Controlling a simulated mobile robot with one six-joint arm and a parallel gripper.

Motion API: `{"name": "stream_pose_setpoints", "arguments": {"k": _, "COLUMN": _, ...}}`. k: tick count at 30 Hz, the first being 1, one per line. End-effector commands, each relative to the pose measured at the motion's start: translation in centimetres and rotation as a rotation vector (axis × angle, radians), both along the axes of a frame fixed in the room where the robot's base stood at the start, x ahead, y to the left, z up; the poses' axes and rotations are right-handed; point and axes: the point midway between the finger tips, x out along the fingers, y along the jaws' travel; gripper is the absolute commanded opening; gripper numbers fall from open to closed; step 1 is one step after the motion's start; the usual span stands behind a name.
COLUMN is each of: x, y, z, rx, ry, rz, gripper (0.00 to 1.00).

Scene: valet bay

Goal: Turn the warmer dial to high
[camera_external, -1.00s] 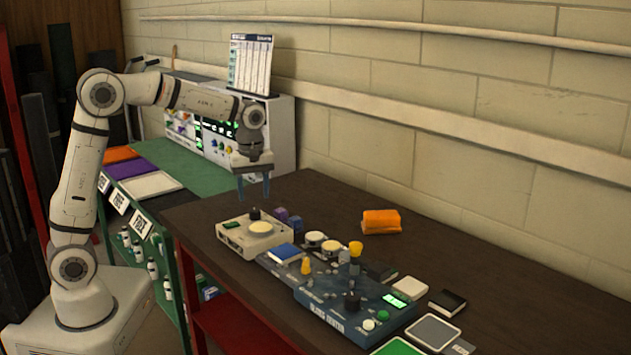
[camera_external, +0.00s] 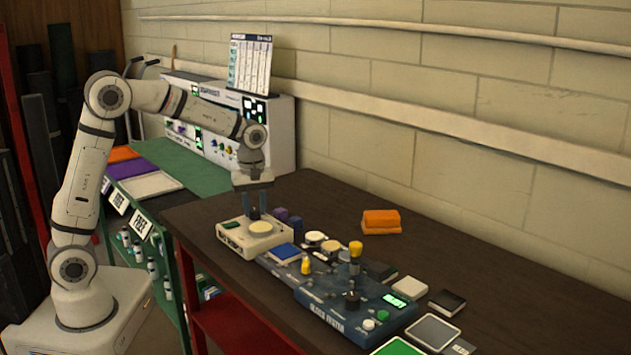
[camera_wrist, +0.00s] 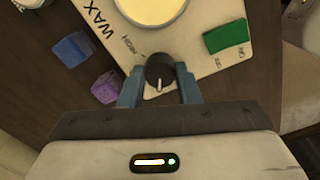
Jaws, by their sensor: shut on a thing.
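The wax warmer (camera_external: 240,240) is a cream box with a pale round top, near the left end of the dark bench. It also shows in the wrist view (camera_wrist: 190,38), lettered WAX. Its black dial (camera_wrist: 160,72) has a pale pointer line aimed toward the bottom of the wrist picture. Lettering that looks like HIGH stands to the dial's upper left. My gripper (camera_wrist: 157,82) points down over the dial, its two blue fingers shut on the dial's sides. My gripper also shows in the external view (camera_external: 258,203), where the fingers partly hide the dial.
A green switch (camera_wrist: 227,36) sits on the warmer's right in the wrist view. A blue block (camera_wrist: 73,49) and a purple block (camera_wrist: 107,87) lie close beside the warmer. A dark blue control panel (camera_external: 335,300) stands to its right. An orange cloth (camera_external: 381,221) lies farther back.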

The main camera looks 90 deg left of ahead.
Motion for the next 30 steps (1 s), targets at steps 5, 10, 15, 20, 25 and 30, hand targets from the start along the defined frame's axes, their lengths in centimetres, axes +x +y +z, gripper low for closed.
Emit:
{"name": "stream_pose_setpoints", "arguments": {"k": 5, "x": 0.0, "y": 0.0, "z": 0.01, "rx": 0.0, "ry": 0.0, "rz": 0.0, "gripper": 0.11}}
{"name": "stream_pose_setpoints", "arguments": {"k": 10, "x": 0.0, "y": 0.0, "z": 0.02, "rx": 0.0, "ry": 0.0, "rz": -0.003, "gripper": 0.07}}
{"name": "stream_pose_setpoints", "arguments": {"k": 15, "x": 0.0, "y": 0.0, "z": 0.05, "rx": 0.0, "ry": 0.0, "rz": -0.035, "gripper": 0.07}}
{"name": "stream_pose_setpoints", "arguments": {"k": 20, "x": 0.01, "y": 0.0, "z": 0.09, "rx": 0.0, "ry": 0.0, "rz": -0.113, "gripper": 0.07}}
{"name": "stream_pose_setpoints", "arguments": {"k": 25, "x": 0.02, "y": -0.01, "z": 0.12, "rx": 0.0, "ry": 0.0, "rz": -0.244, "gripper": 0.07}}
{"name": "stream_pose_setpoints", "arguments": {"k": 30, "x": 0.02, "y": -0.01, "z": 0.11, "rx": 0.0, "ry": 0.0, "rz": -0.403, "gripper": 0.07}}
